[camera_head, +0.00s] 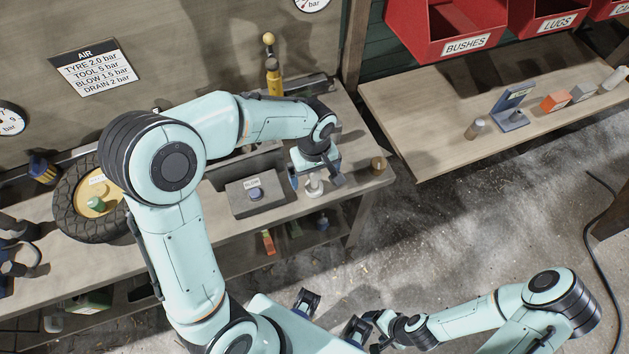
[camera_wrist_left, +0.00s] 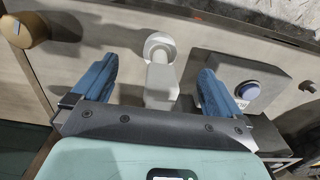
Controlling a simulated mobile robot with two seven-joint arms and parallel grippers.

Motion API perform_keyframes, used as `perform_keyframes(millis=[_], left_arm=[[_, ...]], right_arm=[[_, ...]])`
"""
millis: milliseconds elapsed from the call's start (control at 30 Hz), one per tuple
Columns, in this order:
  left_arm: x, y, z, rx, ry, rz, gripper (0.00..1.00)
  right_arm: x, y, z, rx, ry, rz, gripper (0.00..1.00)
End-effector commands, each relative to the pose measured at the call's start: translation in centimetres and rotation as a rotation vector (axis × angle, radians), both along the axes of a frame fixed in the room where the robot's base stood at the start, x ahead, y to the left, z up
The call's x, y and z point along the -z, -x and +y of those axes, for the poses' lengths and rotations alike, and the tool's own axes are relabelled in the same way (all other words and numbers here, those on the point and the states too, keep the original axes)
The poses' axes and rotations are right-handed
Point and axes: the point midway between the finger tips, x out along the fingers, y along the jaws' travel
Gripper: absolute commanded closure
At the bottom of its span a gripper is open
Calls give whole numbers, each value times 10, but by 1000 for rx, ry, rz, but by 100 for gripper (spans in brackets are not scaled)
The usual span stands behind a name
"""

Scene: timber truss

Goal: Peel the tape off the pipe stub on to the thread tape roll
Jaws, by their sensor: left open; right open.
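A white piece (camera_head: 314,189) with a round, ringed part and a pale stem stands near the bench's front edge; it also shows in the left wrist view (camera_wrist_left: 161,82). I cannot tell which part is pipe stub, tape or roll. My left gripper (camera_head: 315,180) is over it, its blue fingers open on either side of the stem in the left wrist view (camera_wrist_left: 153,78). No contact shows. My right gripper (camera_head: 331,314) is open and empty, low in front of the bench.
A grey box (camera_head: 242,205) with a blue-topped knob stands left of the left gripper. A brown cylinder (camera_head: 378,165) stands near the bench's right end. A tyre (camera_head: 66,206) and a yellow bottle (camera_head: 273,79) are also on the bench. A second bench (camera_head: 430,125) stands right, beyond a floor gap.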

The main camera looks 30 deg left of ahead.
Motion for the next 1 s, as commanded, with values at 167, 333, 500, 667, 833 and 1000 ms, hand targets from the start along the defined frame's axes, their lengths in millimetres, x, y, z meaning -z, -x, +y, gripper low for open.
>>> perform_keyframes(millis=[167,333,500,667,833,1000], left_arm=[[-1,0,0,0,0,0,23],[-1,0,0,0,0,0,78],[-1,0,0,0,1,-1,100],[-4,0,0,0,0,-1,100],[-17,-1,0,0,0,-3,100],[-31,-1,0,0,1,-4,100]], right_arm=[[-1,-1,0,0,0,-1,25],[-1,-1,0,0,0,-1,25],[-1,-1,0,0,0,-1,25],[-3,-2,0,0,0,-2,25],[-12,-6,0,0,0,-8,25],[-22,-12,0,1,1,-14,25]])
